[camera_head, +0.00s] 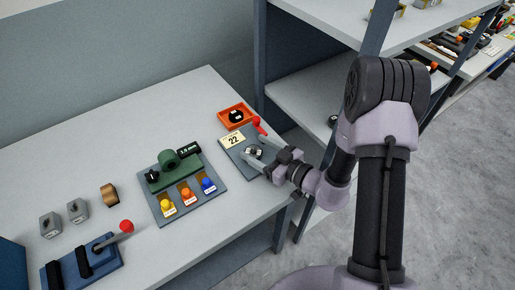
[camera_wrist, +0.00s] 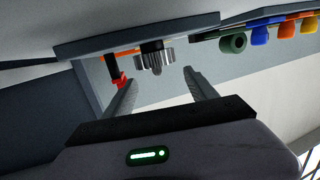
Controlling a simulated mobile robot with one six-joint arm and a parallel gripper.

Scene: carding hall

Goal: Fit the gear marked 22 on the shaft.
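A small toothed metal gear (camera_head: 254,152) with a dark middle is on a grey plate (camera_head: 239,158) near the table's right edge. A cream card marked 22 (camera_head: 233,140) lies on that plate. My gripper (camera_head: 255,147) reaches in from the right, its fingers either side of the gear. In the wrist view, which looks upside down, my gripper (camera_wrist: 160,80) is open and the gear (camera_wrist: 155,60) stands just beyond the fingertips, with a dark part between it and the plate (camera_wrist: 130,40). Whether that dark part is a shaft, I cannot tell. No number is readable on the gear.
A red-knobbed lever (camera_head: 257,122) stands close to one finger. An orange tray (camera_head: 223,123) holding a dark round piece is behind. A green-housed device (camera_head: 185,175) with coloured knobs stands left. Shelving (camera_head: 310,95) rises at the right. The table's back left is clear.

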